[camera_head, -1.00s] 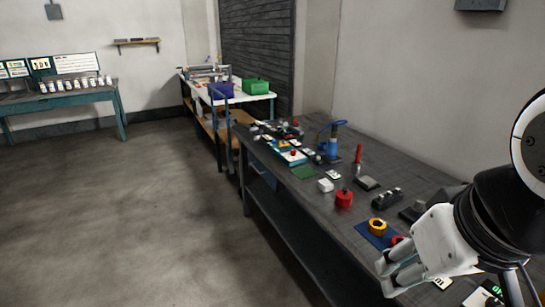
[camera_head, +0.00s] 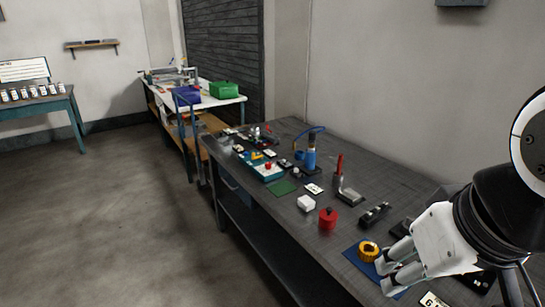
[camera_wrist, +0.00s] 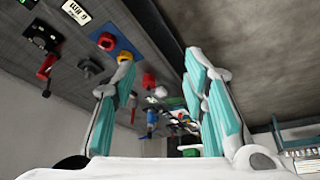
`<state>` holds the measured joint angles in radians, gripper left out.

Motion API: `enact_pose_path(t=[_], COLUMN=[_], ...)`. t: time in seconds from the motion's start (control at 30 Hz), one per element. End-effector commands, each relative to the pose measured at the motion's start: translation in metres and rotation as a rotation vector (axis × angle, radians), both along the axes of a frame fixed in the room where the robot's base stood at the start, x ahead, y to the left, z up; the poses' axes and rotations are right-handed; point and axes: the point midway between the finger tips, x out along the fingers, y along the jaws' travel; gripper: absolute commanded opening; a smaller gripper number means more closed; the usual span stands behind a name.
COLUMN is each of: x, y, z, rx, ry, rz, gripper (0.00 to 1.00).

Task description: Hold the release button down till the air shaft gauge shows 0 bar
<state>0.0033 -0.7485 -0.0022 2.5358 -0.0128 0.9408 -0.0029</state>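My gripper (camera_head: 384,276) hangs above the near right end of the long dark workbench (camera_head: 395,185). In the wrist view its two teal-padded fingers (camera_wrist: 160,65) stand apart with nothing held between them. A teal-and-white panel (camera_head: 254,172) with a small red knob (camera_head: 268,166) lies far along the bench, well away from my gripper. I cannot tell whether that knob is the release button. No air shaft gauge can be made out, and no bar reading is legible.
A yellow ring (camera_head: 369,251) on a blue mat, a red canister (camera_head: 328,218), a white block (camera_head: 306,203) and a blue tool stand (camera_head: 311,158) occupy the bench. A white table with a green bin (camera_head: 223,89) stands beyond. The floor at left is clear.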

Motion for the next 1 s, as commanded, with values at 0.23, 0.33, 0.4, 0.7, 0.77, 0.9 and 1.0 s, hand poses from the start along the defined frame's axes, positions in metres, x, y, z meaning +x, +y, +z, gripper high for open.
enact_pose_path(t=[0.23,0.33,0.4,0.7,0.77,0.9,1.0], x=[0.0,0.0,0.0,0.0001,0.0001,0.0001,0.0001], y=[0.0,0.0,0.0,0.0,0.0,0.0,0.0], z=[-0.0001,-0.0001,-0.0001,-0.0001,-0.0001,-0.0001,-0.0001], rx=[0.0,0.0,0.0,0.0,0.0,0.0,0.0], ry=[0.0,0.0,0.0,0.0,0.0,0.0,0.0], rz=[0.0,0.0,0.0,0.0,0.0,0.0,0.0], gripper=[0.4,0.4,0.4,0.0,0.0,0.0,0.0])
